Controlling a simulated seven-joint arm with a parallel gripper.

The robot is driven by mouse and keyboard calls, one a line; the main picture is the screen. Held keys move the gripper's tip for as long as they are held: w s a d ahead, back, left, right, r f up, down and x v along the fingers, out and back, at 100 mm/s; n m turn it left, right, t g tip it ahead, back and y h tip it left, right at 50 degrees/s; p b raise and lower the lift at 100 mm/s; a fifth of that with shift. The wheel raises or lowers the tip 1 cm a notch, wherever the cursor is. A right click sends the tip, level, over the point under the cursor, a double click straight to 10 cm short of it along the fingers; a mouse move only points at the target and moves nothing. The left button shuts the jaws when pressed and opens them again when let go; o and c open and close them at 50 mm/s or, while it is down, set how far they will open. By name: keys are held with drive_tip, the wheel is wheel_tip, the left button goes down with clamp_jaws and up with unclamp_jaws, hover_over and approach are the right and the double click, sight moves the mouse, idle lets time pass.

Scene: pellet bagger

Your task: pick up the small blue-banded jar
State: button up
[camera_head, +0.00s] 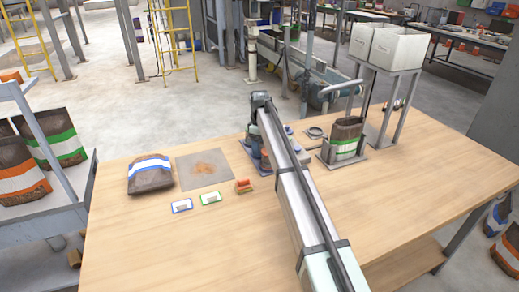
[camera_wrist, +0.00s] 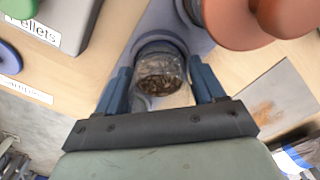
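A small clear jar (camera_wrist: 161,70) with brown pellets inside shows in the wrist view, between my gripper's two blue-grey fingers. A dull blue-grey ring shows at its far end; I cannot tell whether this is its band. My gripper (camera_wrist: 158,78) is open, with a finger on each side of the jar and a narrow gap to each. In the head view my arm hides most of the jars, and I cannot make out the small one there. Part of the blue-grey mat (camera_head: 247,157) under them shows.
A jar with a large orange-brown lid (camera_wrist: 280,18) stands close right of the small jar. A grey "Pellets" container (camera_wrist: 85,22) is at the left. A blue-banded bag (camera_head: 150,179) and a stained plate (camera_head: 204,171) lie left on the table. A green-banded bag (camera_head: 346,137) stands right.

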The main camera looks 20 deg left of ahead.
drive_tip(key=c, duration=0.9)
drive_tip(key=shift+o, duration=0.2)
drive_tip(key=shift+r, duration=0.15)
wheel_tip(320, 180, up, 23)
idle(1.1)
drive_tip(key=shift+r, duration=0.1)
